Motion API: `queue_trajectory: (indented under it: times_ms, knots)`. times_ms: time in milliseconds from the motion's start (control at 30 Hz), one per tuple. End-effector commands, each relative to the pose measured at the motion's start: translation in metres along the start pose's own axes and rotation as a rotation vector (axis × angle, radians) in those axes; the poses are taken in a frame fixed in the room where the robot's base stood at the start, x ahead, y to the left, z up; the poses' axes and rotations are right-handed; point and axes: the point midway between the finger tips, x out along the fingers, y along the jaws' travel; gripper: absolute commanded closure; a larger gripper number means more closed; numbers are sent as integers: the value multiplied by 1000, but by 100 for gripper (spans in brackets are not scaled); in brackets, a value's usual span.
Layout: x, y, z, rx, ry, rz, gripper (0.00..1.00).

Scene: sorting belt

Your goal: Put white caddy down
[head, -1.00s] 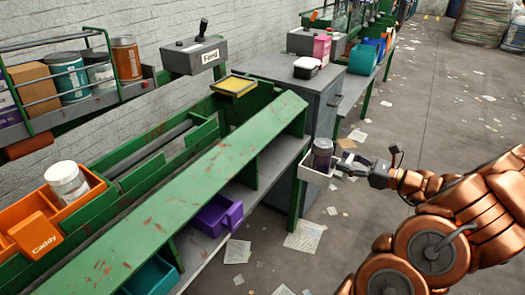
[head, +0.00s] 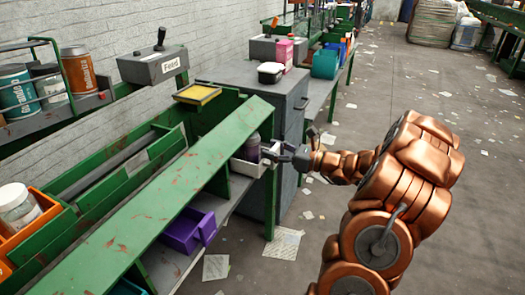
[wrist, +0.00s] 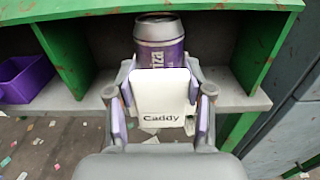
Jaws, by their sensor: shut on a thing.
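The white caddy (wrist: 160,97) is in front of me in the wrist view, with the word "Caddy" on its near face. A purple and grey can (wrist: 160,45) stands upright in it. My gripper (wrist: 160,122) is shut on the caddy, one finger at each side. In the head view the caddy (head: 247,168) is at the open front of the shelf under the green bench, with the can (head: 252,146) showing above it. My gripper (head: 272,152) comes in from the right. I cannot tell whether the caddy touches the shelf.
A purple bin (head: 187,231) is on the same grey shelf (wrist: 60,103), to the left. Green dividers (wrist: 68,50) bound the shelf bay. A grey cabinet (head: 291,115) stands to the right. Papers litter the floor.

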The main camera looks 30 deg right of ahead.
Motion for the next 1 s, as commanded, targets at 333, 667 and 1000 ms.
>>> queue_trajectory:
  times_ms: [333,667,1000]
  knots:
    - [37,1,-1,-1,0,3,100]
    - [38,1,-5,-1,-2,0,100]
    - [38,0,-7,-1,-2,0,100]
